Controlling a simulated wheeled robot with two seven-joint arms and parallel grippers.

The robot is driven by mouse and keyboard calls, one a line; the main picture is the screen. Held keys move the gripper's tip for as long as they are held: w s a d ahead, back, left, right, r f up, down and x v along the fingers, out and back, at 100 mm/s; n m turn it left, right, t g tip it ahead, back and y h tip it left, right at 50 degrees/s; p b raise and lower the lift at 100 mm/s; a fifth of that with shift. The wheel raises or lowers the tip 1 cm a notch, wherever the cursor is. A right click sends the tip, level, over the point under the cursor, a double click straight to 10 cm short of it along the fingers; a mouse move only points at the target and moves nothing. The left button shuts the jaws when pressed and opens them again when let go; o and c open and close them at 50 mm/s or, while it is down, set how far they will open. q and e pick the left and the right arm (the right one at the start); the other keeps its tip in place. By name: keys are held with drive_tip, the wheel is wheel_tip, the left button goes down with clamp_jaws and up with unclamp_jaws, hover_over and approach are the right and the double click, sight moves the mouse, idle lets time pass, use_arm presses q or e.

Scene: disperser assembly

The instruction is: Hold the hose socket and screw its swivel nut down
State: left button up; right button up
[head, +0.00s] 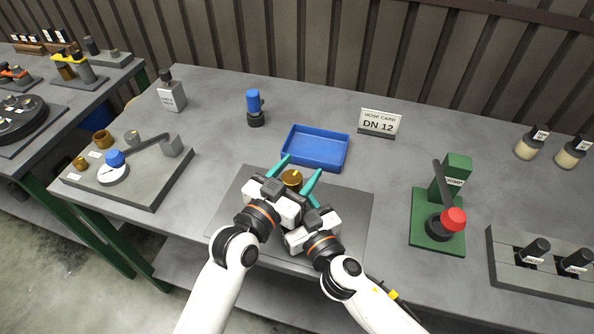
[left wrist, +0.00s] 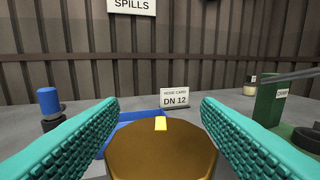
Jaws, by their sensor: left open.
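The brass-coloured swivel nut (head: 291,179), with a yellow mark on top, shows between my left gripper's teal fingers. It also fills the lower middle of the left wrist view (left wrist: 160,155). My left gripper (head: 299,167) is open, with one finger on each side of the nut and a visible gap to it in the wrist view. My right gripper (head: 314,222) is close in front of the nut, low over the grey mat (head: 346,215). Its fingertips are mostly hidden, so its grip cannot be seen. The hose socket below the nut is hidden by the grippers.
A blue tray (head: 318,147) lies just behind the mat, with the DN 12 hose card (head: 379,122) beyond it. A grey fixture plate (head: 130,180) is at left. The table between is clear.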

use_arm(q)
drive_tip(key=shift+c, duration=0.6)
drive_tip(key=c, duration=0.9)
drive_tip(key=shift+s+d+r+m+g+h, duration=0.1)
drive_tip(key=shift+d+m+g+h, duration=0.05)
drive_tip(key=shift+m+g+h, duration=0.6)
drive_tip(key=shift+d+m+g+h, duration=0.1)
drive_tip(key=shift+m+g+h, duration=0.5)
drive_tip(key=shift+h, duration=0.25)
drive_tip(key=shift+g, duration=0.25)
drive_tip(key=shift+s, duration=0.1)
drive_tip(key=o, duration=1)
drive_tip(key=shift+a, duration=0.1)
drive_tip(key=v, duration=1.2)
drive_tip(key=shift+a+f, duration=0.1)
drive_tip(key=shift+f, duration=0.15)
